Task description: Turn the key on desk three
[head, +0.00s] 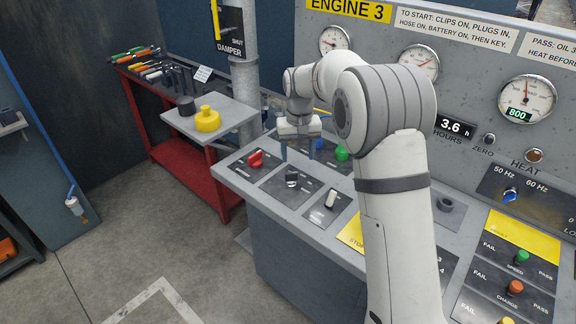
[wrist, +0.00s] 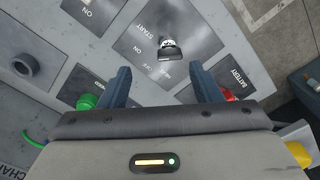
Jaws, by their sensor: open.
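The engine 3 desk's key (head: 292,179) is a dark grip on a silver switch, set in a dark plate in the head view. In the wrist view the key (wrist: 172,50) sits near the top centre, on a plate marked START. My gripper (head: 298,152) is open and empty, pointing down above the desk, behind the key in the head view. In the wrist view its two fingers (wrist: 160,82) are spread apart; the key shows beyond their tips, between their lines and a little right of centre. I see no contact with the key.
A red battery switch (head: 255,158) is left of the key, a white toggle (head: 330,199) right of it, and a green knob (head: 342,152) behind. The gauge panel (head: 460,60) rises behind the desk.

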